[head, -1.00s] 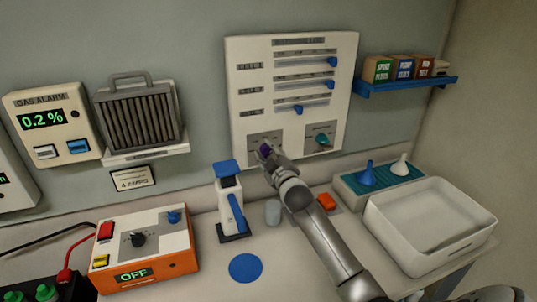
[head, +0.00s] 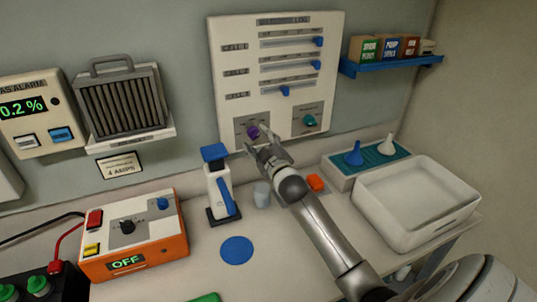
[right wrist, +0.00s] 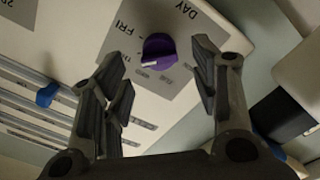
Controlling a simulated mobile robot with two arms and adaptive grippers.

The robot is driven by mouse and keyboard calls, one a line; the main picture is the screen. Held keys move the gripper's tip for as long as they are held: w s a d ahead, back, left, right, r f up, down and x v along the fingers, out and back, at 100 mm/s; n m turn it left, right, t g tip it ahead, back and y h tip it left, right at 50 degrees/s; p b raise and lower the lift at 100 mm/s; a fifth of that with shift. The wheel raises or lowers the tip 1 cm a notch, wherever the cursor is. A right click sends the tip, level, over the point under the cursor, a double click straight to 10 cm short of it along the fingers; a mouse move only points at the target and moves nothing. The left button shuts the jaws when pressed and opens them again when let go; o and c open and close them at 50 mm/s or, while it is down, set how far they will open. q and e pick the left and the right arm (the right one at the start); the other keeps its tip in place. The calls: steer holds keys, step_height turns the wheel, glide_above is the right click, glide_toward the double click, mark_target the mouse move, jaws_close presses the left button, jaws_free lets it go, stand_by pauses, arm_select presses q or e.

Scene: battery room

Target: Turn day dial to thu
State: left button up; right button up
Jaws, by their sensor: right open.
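The purple day dial (head: 253,132) is on a grey plate at the lower left of the white wall panel (head: 225,105). In the right wrist view, the dial (right wrist: 160,48) shows a white pointer mark toward the lower left. "DAY" and "FRI" are legible beside it; the label left of the pointer is partly hidden by a finger and hard to read. My right gripper (head: 266,142) is open in front of the dial and apart from it. Its fingers (right wrist: 162,82) stand on either side of the dial in the wrist view. My left gripper is not in view.
A teal dial (head: 310,120) and blue sliders (head: 285,91) share the panel. Below stand a white-and-blue dispenser (head: 219,184), a grey cup (head: 262,194) and an orange item (head: 316,183). A white bin (head: 418,222) stands at right, an orange-sided box (head: 133,235) at left.

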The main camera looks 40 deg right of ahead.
steer(key=v, duration=0.8)
steer(key=shift+s, duration=0.3)
